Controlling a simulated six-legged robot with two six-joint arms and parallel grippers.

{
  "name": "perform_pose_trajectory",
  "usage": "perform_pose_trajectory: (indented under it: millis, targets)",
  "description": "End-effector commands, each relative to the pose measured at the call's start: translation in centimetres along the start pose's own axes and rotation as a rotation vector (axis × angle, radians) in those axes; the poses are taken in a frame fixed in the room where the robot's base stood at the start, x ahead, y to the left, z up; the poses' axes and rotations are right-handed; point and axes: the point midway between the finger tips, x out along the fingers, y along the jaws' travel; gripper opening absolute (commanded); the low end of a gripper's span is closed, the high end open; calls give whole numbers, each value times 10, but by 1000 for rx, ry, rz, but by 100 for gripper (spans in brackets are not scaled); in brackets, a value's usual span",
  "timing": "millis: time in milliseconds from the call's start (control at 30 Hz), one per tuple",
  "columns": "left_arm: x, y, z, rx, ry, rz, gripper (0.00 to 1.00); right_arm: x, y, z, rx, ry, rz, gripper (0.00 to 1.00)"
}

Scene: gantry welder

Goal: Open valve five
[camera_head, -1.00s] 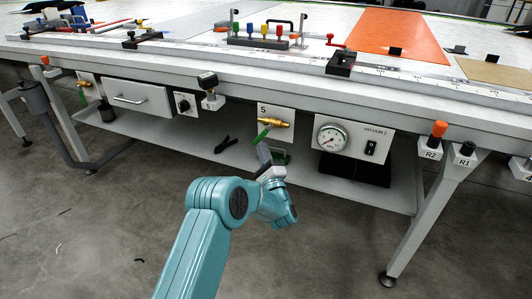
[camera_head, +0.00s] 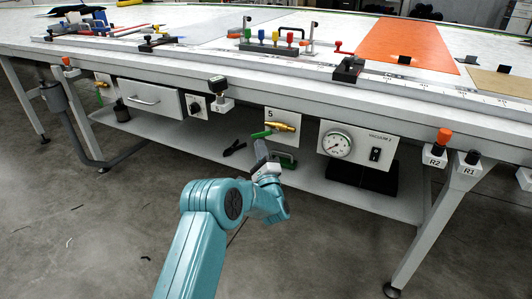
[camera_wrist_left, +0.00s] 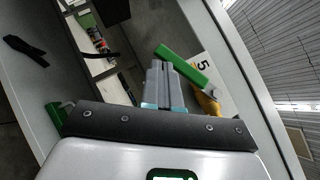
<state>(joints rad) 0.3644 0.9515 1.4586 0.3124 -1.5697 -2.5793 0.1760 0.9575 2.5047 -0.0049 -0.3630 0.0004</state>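Valve five has a brass body (camera_head: 281,127) on a white plate marked 5 (camera_head: 292,119), under the table edge. Its green handle (camera_head: 262,134) points left, close to level, in the head view. In the left wrist view the handle (camera_wrist_left: 182,64) runs slantwise just beyond the fingertips, with the brass body (camera_wrist_left: 208,104) to its right. My left gripper (camera_head: 261,146) is just below the handle. Its fingers (camera_wrist_left: 162,72) look shut together with nothing between them. They are at the handle's underside; I cannot tell if they touch it. My right gripper is not in view.
A vacuum gauge panel (camera_head: 358,145) hangs right of the valve. A knob box (camera_head: 196,106) and a drawer (camera_head: 152,98) are to the left. A black tool (camera_head: 234,148) lies on the lower shelf (camera_head: 210,141). The table edge overhangs the valve.

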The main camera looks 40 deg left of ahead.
Motion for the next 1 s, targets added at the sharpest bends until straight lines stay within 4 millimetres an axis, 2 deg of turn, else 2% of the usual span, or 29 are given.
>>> perform_pose_trajectory:
  millis: [400, 1000]
  targets:
    - [14, -2, 14, 0, -1, 1, 0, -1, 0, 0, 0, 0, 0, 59]
    - [16, -5, 17, 0, 0, 1, 0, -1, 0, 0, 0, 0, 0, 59]
